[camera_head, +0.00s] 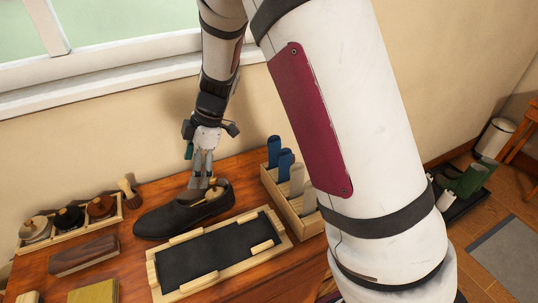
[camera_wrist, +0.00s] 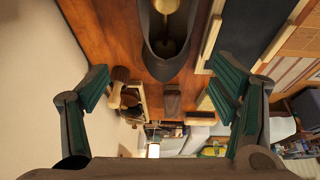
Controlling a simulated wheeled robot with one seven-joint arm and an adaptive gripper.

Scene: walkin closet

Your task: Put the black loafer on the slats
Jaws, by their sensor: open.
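The black loafer (camera_head: 165,221) lies on the wooden dresser top, behind the shoe tray, with a pale wooden insert in its opening. It also shows in the wrist view (camera_wrist: 155,65) at the top centre, between the spread fingers. My gripper (camera_head: 202,182) points down over the loafer's right-hand part. In the wrist view my gripper (camera_wrist: 163,88) is open, its green-padded fingers apart and nothing held. The slats (camera_head: 262,246) are short pale wooden strips at the edges of the dark mat in the tray (camera_head: 152,272). They carry no shoe.
A rack of round tins (camera_head: 68,219) and a small brush (camera_head: 129,193) stand to the left. A brown brush (camera_head: 84,256) and a yellow block (camera_head: 93,292) lie in front. A wooden box of rolled items (camera_head: 291,217) stands close on the right. The wall and window are behind.

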